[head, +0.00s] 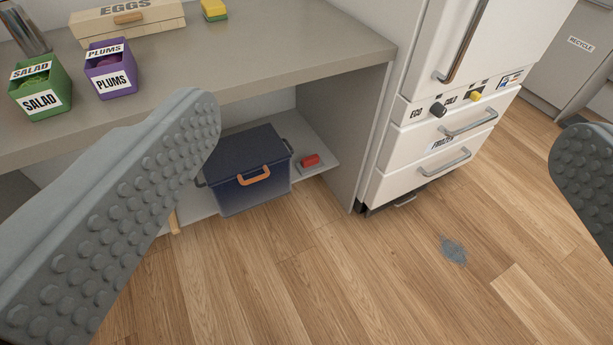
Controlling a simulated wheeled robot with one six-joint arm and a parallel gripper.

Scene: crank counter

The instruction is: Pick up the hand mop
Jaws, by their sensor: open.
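My gripper (390,128) is open, its two grey studded fingers wide apart at the left and right of the head view, with nothing between them. A small block with a red top and a grey base (310,162) lies on the low shelf under the counter, right of the dark blue box; it looks like the hand mop. It is well beyond my fingers and nothing touches it. A grey-blue wet patch (453,250) lies on the wooden floor.
The dark blue lidded box (248,165) with an orange handle stands on the low shelf (322,143). The counter (290,50) overhangs it, with a side panel (350,125) at right. A white fridge (440,130) stands beside it.

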